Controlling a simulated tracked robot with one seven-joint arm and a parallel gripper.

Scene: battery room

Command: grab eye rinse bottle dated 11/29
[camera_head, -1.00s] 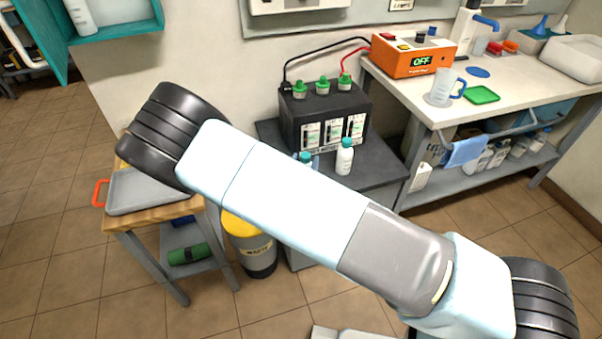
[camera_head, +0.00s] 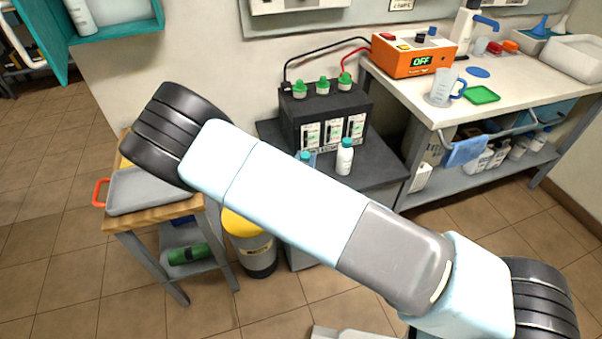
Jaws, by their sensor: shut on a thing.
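A white bottle with a teal cap (camera_head: 345,158) stands upright on the dark stand in front of the black battery. A second teal-capped bottle (camera_head: 305,158) shows only its top behind my arm. Another white bottle (camera_head: 82,16) stands in the teal wall cabinet at the top left. No date can be read on any of them. My arm crosses the middle of the view, and my gripper is not visible.
The black battery (camera_head: 324,116) with green caps is wired to an orange device reading OFF (camera_head: 412,56) on the white bench. A wooden-topped cart (camera_head: 150,216) holds a grey tray (camera_head: 146,190). A yellow-topped bin (camera_head: 250,243) stands below my arm.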

